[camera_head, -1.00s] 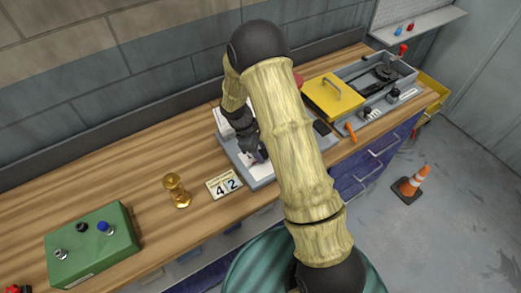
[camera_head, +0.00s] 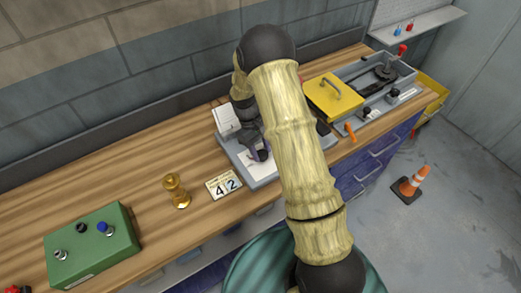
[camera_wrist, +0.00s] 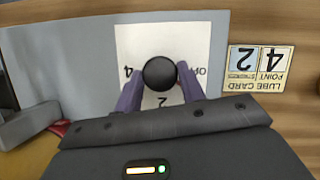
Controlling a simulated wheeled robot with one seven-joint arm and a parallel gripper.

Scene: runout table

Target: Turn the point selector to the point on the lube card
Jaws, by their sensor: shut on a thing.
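The point selector is a round black knob (camera_wrist: 160,73) on a white dial plate (camera_wrist: 135,40), in the middle of the wrist view. That view shows the dial upside down: a 4 at the left, a 2 at the bottom and part of OFF at the right. My gripper (camera_wrist: 160,88) has its purple fingers on both sides of the knob, shut on it. No pointer mark on the knob shows. The lube card (camera_wrist: 258,70) reads point 4, strokes 2. It also lies in the head view (camera_head: 223,184), left of my gripper (camera_head: 258,151).
On the bench stand a brass piece (camera_head: 176,190) and a green box (camera_head: 92,245) with knobs at the left. A yellow lid (camera_head: 334,97) and a grey tray (camera_head: 385,78) are at the right.

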